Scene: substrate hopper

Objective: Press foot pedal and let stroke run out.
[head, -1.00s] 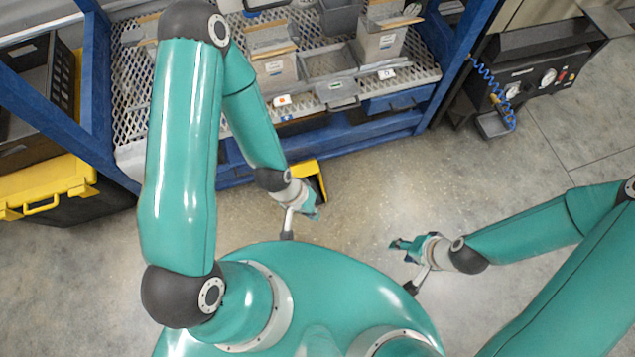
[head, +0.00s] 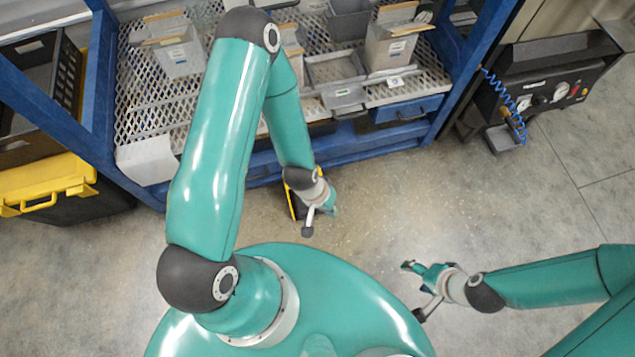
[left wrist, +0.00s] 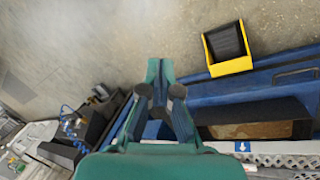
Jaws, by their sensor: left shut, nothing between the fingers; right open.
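The foot pedal (head: 291,203) is a black plate in a yellow guard on the floor at the front of the blue rack. In the head view my left wrist hides most of it. In the left wrist view the pedal (left wrist: 228,47) shows whole, right of my fingers, with nothing on it. My left gripper (head: 331,211) is shut and empty, above the floor beside the pedal; its fingers also show in the left wrist view (left wrist: 159,72), apart from the pedal. My right gripper (head: 408,267) is open and empty over bare floor, well right of the pedal.
The blue rack (head: 262,160) with a mesh shelf and grey bins stands behind the pedal. A black case with a yellow lid (head: 75,180) is at the left. A gauge panel (head: 545,96) with a coiled blue hose stands at the right. The floor between is clear.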

